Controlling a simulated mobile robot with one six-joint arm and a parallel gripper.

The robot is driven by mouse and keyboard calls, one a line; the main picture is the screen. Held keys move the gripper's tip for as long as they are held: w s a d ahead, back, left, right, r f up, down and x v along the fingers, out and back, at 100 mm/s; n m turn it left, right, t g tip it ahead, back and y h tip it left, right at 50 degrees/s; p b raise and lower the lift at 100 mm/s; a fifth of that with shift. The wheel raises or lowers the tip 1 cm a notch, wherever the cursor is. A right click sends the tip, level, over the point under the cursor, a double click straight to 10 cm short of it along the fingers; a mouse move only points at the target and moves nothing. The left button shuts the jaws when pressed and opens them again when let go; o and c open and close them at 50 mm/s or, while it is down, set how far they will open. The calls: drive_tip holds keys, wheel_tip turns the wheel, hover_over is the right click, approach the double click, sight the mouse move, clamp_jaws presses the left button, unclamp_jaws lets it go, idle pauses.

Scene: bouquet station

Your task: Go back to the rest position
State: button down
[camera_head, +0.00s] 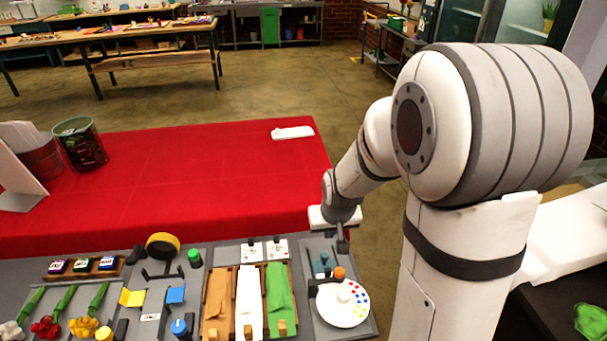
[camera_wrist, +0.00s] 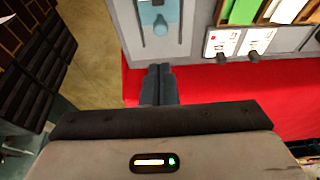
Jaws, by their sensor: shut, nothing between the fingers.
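My gripper (camera_wrist: 158,86) is shut, with its two dark fingers pressed together and nothing between them. In the head view my gripper (camera_head: 342,241) hangs at the end of my arm, over the right end of the red-covered table and the grey work board. In the wrist view the fingers point toward the grey board's edge, near a teal part (camera_wrist: 158,17) on the board. They look apart from it. My arm hides the area right of the table.
The grey board holds a white palette (camera_head: 343,304), paper trays (camera_head: 249,300), flowers (camera_head: 46,327) and ink pads (camera_head: 82,265). The red table (camera_head: 200,180) is mostly clear, with a white object (camera_head: 292,133) at its far right and a dark bin (camera_head: 80,145) at left.

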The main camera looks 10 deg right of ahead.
drive_tip(key=s+r, duration=0.6)
drive_tip(key=s, duration=0.3)
drive_tip(key=s+r, duration=0.7)
drive_tip(key=s, duration=0.2)
drive_tip(key=shift+s+a+g, duration=0.25)
drive_tip(key=shift+a+g, duration=0.05)
drive_tip(key=shift+g, duration=0.1)
drive_tip(key=c, duration=2.1)
unclamp_jaws()
